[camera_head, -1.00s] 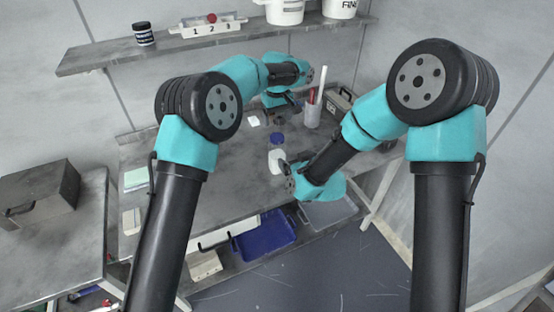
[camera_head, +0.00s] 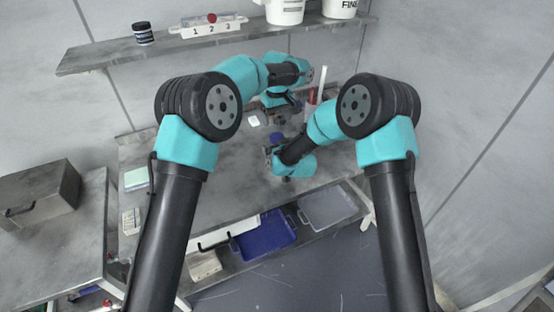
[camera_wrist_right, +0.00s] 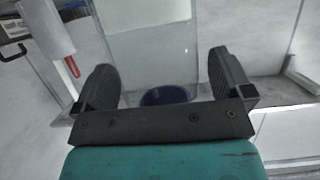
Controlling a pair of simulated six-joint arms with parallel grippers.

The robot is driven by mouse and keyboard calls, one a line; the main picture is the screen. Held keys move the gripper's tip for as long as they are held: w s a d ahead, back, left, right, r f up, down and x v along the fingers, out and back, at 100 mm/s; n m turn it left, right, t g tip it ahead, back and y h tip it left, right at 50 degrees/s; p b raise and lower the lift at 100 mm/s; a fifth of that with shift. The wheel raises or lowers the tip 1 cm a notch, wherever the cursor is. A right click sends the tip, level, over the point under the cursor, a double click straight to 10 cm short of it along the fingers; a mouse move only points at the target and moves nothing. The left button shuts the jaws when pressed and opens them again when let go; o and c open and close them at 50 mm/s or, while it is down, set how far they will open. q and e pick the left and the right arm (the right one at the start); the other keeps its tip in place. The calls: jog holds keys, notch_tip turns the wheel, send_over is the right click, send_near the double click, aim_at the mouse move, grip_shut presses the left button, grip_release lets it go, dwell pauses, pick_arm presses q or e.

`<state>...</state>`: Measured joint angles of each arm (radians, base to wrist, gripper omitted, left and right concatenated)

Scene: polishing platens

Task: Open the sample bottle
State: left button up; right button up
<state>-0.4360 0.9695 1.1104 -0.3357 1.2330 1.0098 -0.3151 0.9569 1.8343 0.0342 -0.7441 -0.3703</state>
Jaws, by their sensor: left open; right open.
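The sample bottle has a white body and a blue cap (camera_head: 278,138). In the head view it stands on the bench, its body mostly hidden by my right gripper (camera_head: 271,156). In the right wrist view, which looks upside down, the pale bottle body (camera_wrist_right: 150,45) shows between the spread fingers of my right gripper (camera_wrist_right: 163,72), with the dark blue cap (camera_wrist_right: 165,96) below it, partly covered by the gripper's palm. The right gripper is open; contact cannot be told. My left gripper (camera_head: 280,117) is open and empty, behind and above the cap.
A holder with pens (camera_head: 313,112) stands right of the bottle, partly hidden by my right arm. A small white item (camera_head: 254,120) lies left of my left gripper. A blue tray (camera_head: 263,236) and a grey tray (camera_head: 328,206) sit below the bench. The bench's left middle is clear.

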jog(key=shift+w+a+f, duration=0.1)
jog(key=shift+w+a, duration=0.05)
jog(key=shift+w, duration=0.15)
jog(key=shift+c, duration=0.2)
